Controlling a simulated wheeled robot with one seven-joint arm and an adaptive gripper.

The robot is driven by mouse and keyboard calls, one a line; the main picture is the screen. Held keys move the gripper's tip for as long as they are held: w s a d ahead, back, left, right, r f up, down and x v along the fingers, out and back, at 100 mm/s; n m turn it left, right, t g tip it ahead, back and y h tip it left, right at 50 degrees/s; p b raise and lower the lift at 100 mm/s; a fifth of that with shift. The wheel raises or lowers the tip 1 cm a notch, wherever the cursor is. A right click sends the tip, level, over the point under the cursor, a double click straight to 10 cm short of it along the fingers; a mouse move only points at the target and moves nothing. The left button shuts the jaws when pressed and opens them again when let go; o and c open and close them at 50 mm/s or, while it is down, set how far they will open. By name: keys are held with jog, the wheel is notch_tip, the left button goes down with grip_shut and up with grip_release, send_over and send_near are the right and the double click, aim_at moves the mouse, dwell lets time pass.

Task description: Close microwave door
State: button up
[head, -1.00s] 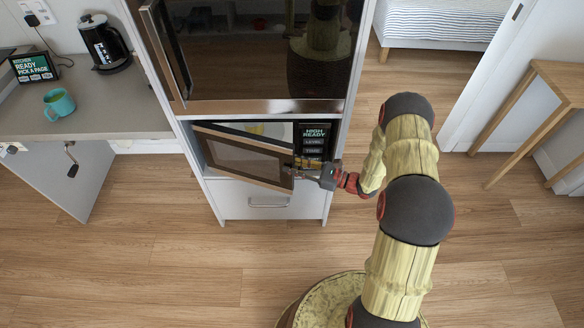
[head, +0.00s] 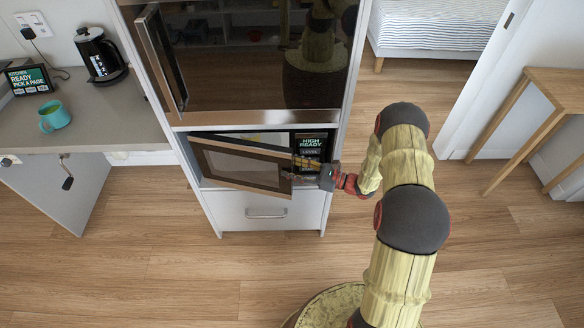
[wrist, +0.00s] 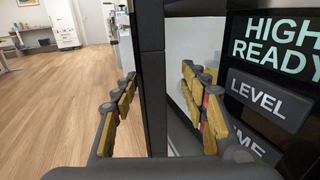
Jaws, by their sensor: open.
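The microwave (head: 311,143) sits in the tall cabinet below the oven, its panel reading "HIGH READY". Its door (head: 240,166) is hinged on the left and stands partly open, with a narrow gap showing above it. My gripper (head: 300,170) is at the door's free right edge, in front of the control panel. In the wrist view my gripper (wrist: 158,85) is open, one finger on each side of the dark door edge (wrist: 151,70). The panel (wrist: 270,90) is close on the right. I cannot tell whether either finger touches the door.
The oven (head: 245,60) is directly above, and a white drawer (head: 265,205) with a handle is below. A counter (head: 95,115) at left holds a teal mug (head: 54,117), a kettle (head: 99,57) and a tablet. A wooden table (head: 545,95) stands at right. The wood floor ahead is clear.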

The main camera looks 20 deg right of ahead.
jog(key=v, duration=1.2)
dwell(0.3)
jog(key=shift+c, duration=0.5)
